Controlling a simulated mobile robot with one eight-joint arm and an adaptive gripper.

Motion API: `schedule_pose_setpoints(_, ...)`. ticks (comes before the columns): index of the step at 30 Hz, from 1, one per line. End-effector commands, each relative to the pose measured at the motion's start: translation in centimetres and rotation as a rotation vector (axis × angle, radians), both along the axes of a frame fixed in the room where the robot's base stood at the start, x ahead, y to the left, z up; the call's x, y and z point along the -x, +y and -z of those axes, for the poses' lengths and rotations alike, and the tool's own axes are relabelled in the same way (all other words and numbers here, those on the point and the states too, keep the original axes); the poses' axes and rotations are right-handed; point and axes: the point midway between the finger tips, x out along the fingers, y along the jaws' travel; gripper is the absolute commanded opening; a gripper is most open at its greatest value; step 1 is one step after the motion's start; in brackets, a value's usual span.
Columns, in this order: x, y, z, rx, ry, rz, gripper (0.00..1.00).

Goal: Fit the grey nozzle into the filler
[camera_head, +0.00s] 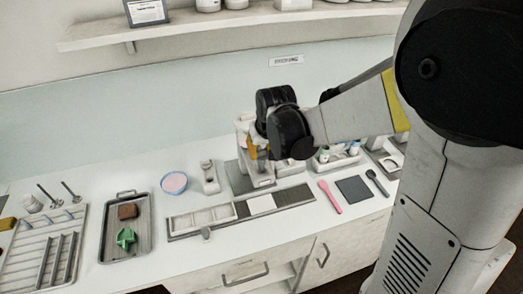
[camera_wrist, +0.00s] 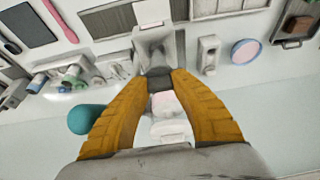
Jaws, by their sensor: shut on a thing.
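My gripper (camera_head: 257,152) is at the filler (camera_head: 238,180), a pale machine on a dark grey base at the back of the worktop. In the wrist view my gripper (camera_wrist: 160,76) has its two orange fingers closed in on a small dark grey piece, the grey nozzle (camera_wrist: 160,82). Pale parts of the filler (camera_wrist: 168,131) show between and behind the fingers. The nozzle is hidden by my gripper in the head view. I cannot tell whether it touches the filler or sits in it.
A pink-filled bowl (camera_head: 174,183) and a small pale device (camera_head: 210,178) stand left of the filler. A long tray (camera_head: 206,217) lies in front. A pink spatula (camera_head: 330,197), a dark mat (camera_head: 353,188) and a bottle rack (camera_head: 337,159) are to the right. A tray (camera_head: 146,243) holds brown and green blocks.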

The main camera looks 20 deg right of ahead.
Motion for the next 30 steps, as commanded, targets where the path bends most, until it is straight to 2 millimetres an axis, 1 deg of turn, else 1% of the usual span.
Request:
schedule_pose_setpoints(1,0.0,0.0,0.5,0.000,0.000,0.000,0.01)
schedule_pose_setpoints(3,0.0,0.0,0.9,0.000,0.000,0.000,0.01)
schedule_pose_setpoints(24,0.0,0.0,4.8,0.000,0.000,0.000,0.01)
schedule_pose_setpoints(30,0.0,0.0,5.6,0.000,0.000,0.000,0.01)
